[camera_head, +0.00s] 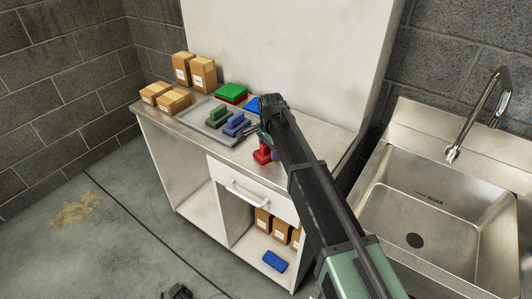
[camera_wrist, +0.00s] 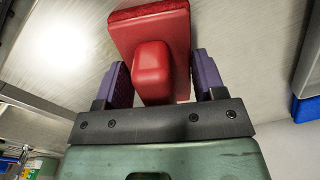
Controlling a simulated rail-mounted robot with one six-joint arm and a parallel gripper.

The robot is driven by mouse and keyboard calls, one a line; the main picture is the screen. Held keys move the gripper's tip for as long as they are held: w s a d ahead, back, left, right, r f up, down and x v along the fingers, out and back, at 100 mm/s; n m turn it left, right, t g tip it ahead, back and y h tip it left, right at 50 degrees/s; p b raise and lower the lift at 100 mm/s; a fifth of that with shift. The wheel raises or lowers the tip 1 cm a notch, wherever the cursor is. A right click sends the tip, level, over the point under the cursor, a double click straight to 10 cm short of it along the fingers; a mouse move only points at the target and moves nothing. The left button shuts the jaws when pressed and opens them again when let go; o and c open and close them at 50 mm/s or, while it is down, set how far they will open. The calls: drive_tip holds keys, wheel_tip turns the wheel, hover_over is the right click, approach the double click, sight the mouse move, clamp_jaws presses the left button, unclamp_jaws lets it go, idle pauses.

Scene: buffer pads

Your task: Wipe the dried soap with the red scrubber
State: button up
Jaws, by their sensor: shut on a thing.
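The red scrubber (camera_head: 262,154) is at the front part of the metal counter, right of the tray. My gripper (camera_head: 264,142) is above it, and my arm hides part of that area. In the wrist view, the purple finger pads of my gripper (camera_wrist: 160,78) are shut on the handle of the red scrubber (camera_wrist: 150,66). Its wide pad faces the counter; I cannot tell whether it touches. A tan, crusty patch (camera_head: 75,209) lies on the floor at left; I cannot tell whether it is the dried soap.
A grey tray (camera_head: 190,124) holds green and blue scrubbers. A green and red stack (camera_head: 232,91) and a blue item (camera_head: 252,104) lie behind. Cardboard boxes (camera_head: 203,75) stand at the counter's left. A steel sink (camera_head: 415,205) with a faucet (camera_head: 490,110) is at right.

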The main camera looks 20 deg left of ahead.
sight(264, 169)
drive_tip(key=shift+w+d, duration=0.15)
drive_tip(key=shift+w, duration=0.35)
drive_tip(key=shift+s+d+f, duration=0.1)
drive_tip(key=shift+s+d, duration=0.15)
drive_tip(key=shift+d, duration=0.3)
drive_tip(key=shift+s+d, duration=0.2)
drive_tip(key=shift+d, duration=0.3)
drive_tip(key=shift+c, duration=0.2)
drive_tip(key=shift+s+a+r, duration=0.1)
drive_tip(key=shift+s+a, duration=0.25)
drive_tip(key=shift+s, duration=0.85)
drive_tip(key=shift+s+a+r, duration=0.1)
drive_tip(key=shift+s+a, duration=0.25)
drive_tip(key=shift+s, duration=0.8)
drive_tip(key=shift+s+a, duration=0.35)
drive_tip(key=shift+s, duration=0.85)
wheel_tip(264, 169, up, 6)
drive_tip(key=p, duration=0.6)
drive_tip(key=shift+r, duration=0.1)
wheel_tip(264, 169, up, 3)
drive_tip(key=p, duration=0.3)
